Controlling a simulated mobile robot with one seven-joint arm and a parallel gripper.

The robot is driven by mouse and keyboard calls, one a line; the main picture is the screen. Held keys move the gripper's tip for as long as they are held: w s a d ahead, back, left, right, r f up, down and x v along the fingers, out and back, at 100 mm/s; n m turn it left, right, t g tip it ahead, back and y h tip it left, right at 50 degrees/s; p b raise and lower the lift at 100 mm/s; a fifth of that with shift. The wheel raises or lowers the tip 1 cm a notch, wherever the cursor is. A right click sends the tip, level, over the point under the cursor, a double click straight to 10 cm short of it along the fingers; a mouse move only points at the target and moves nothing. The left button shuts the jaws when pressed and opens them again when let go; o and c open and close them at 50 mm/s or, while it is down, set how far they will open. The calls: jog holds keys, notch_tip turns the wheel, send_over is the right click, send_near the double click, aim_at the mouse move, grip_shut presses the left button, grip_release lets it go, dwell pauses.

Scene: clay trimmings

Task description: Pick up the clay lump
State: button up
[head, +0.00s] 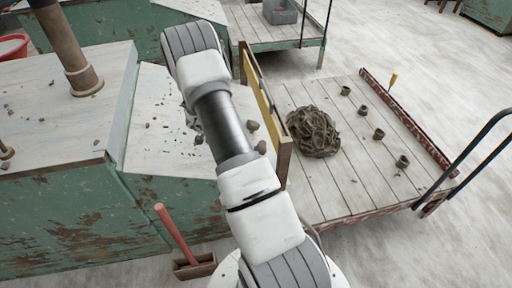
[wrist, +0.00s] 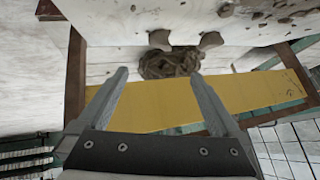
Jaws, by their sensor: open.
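Two grey-brown clay lumps, one (head: 253,125) behind the other (head: 261,147), lie near the right edge of the pale worktop in the head view. Two similar lumps, left (wrist: 159,39) and right (wrist: 211,40), show at a pale surface's edge in the wrist view. A larger heap of coiled clay strips (head: 314,132) lies on the low plank cart; a brown heap (wrist: 172,62) also shows between the fingers in the wrist view. My gripper (wrist: 160,76) is open and empty, apart from all of these. In the head view my arm hides most of it.
A wooden frame with a yellow board (head: 263,105) stands between worktop (head: 160,130) and cart (head: 345,195); the yellow board (wrist: 150,107) crosses behind my fingers in the wrist view. Several small pots (head: 379,134) stand on the cart. Crumbs litter the worktop. A red-handled tool (head: 177,236) stands below.

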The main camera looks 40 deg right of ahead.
jog(key=b+x, duration=0.4)
jog(key=x, duration=0.8)
jog(key=shift+f, duration=0.1)
jog(key=b+x, duration=0.2)
jog(key=x, duration=0.3)
jog(key=shift+a+f, duration=0.2)
jog(key=c, duration=1.4)
jog(key=shift+c, duration=0.4)
jog(key=shift+r, duration=0.2)
